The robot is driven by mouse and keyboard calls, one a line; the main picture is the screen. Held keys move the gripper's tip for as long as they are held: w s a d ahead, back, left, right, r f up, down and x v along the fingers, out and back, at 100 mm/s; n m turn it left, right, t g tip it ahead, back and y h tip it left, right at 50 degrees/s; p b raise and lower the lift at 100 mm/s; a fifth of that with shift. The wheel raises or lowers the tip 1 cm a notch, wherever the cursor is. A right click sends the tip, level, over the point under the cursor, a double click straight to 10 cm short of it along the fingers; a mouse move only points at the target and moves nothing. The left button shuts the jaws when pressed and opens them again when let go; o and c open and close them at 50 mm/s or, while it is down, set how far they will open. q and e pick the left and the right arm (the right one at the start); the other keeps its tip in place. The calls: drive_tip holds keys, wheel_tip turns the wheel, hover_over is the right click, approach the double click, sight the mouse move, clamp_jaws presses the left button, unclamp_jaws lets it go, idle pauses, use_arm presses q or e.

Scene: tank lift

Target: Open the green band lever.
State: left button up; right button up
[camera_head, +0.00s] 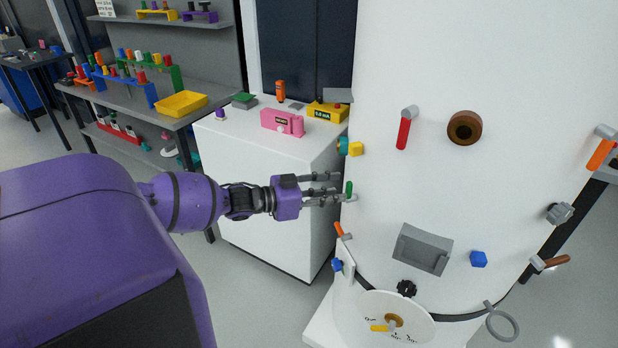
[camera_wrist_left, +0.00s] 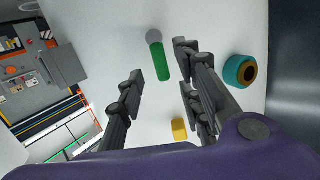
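The green band lever (camera_head: 349,188) is a short green handle at the left edge of the large white tank (camera_head: 480,60). It also shows in the left wrist view (camera_wrist_left: 161,62), with a grey round pivot at its upper end. My left gripper (camera_head: 343,187) is close to the lever in the head view. In the left wrist view the left gripper (camera_wrist_left: 160,82) has its fingers spread apart, with the lever between and just beyond the fingertips. No contact with the lever shows. My right gripper is in neither view.
A teal and yellow knob (camera_head: 355,149) sits above the lever, and an orange lever (camera_head: 339,229) below it. A red lever (camera_head: 403,133), brown port (camera_head: 464,128) and grey hatch (camera_head: 422,249) are further right. A white cabinet (camera_head: 270,220) stands behind the arm.

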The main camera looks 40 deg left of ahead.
use_arm(q)
drive_tip(key=v, duration=0.8)
drive_tip(key=shift+s, duration=0.3)
drive_tip(key=shift+a, duration=0.1)
drive_tip(key=s+d+f+g+y+p, duration=0.1)
drive_tip(key=s+d+f+g+y, duration=0.15)
drive_tip(key=s+f, duration=0.55)
drive_tip(key=s+d+f+g+y, duration=0.15)
drive_tip(key=s+d+f, duration=0.25)
drive_tip(key=f, duration=0.7)
drive_tip(key=s+d+f+n+g+y+p, duration=0.1)
drive_tip(key=s+d+f+n, duration=0.1)
drive_tip(key=s+d, duration=0.6)
drive_tip(key=s+d+f+n+g+y+p, duration=0.1)
drive_tip(key=s+d+f+n, duration=0.2)
drive_tip(key=s+d+f, duration=0.2)
drive_tip(key=s+d, duration=0.3)
drive_tip(key=d, duration=0.3)
drive_tip(key=shift+s+d+y, duration=0.25)
drive_tip(key=shift+s+y, duration=0.05)
drive_tip(key=shift+y, duration=0.1)
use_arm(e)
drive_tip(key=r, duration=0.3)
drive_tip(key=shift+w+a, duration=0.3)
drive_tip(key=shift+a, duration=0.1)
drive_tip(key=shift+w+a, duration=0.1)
